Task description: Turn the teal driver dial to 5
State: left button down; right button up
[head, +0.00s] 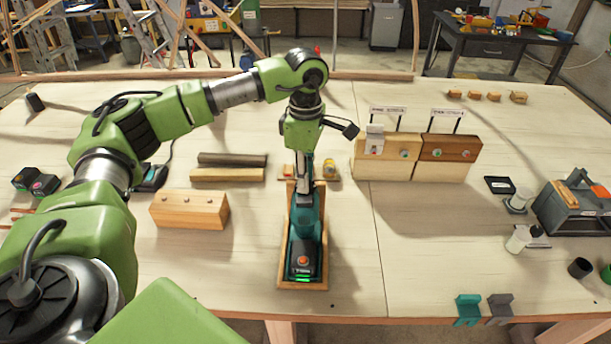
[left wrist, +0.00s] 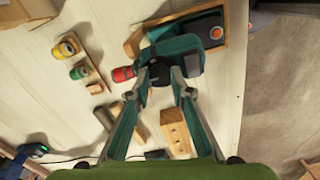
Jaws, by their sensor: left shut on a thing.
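The teal driver (head: 304,238) lies in a narrow wooden cradle (head: 283,262), its black battery end with an orange button towards me. In the left wrist view the driver (left wrist: 183,50) has a red tip (left wrist: 122,74) pointing left. My left gripper (head: 304,188) comes down from above over the far end of the driver. In the left wrist view its fingers (left wrist: 162,78) are shut on the driver near its front end. The fingers hide most of that part, so the dial and its numbers cannot be read. My right gripper is not in view.
A wooden block with holes (head: 189,210) and two laths (head: 228,168) lie left of the cradle. Two wooden blocks with signs (head: 418,157) stand behind right. A grey toolbox (head: 577,208) is at far right. Yellow (left wrist: 66,48) and green (left wrist: 79,72) pieces sit on a small board.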

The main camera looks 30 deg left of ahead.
pick_arm(q)
jog(key=m+b, duration=0.2)
jog(key=m, duration=0.1)
jog(key=shift+f, duration=0.15)
jog(key=m+b, duration=0.3)
jog(key=m, duration=0.2)
jog(key=shift+m, duration=0.4)
jog(key=m+b, duration=0.1)
jog(key=m, duration=0.2)
jog(key=shift+m, duration=0.3)
jog(key=shift+r+m+b, duration=0.2)
jog(key=shift+m+b, duration=0.15)
jog(key=shift+m, duration=1.35)
jog(key=c, duration=2.1)
grip_release()
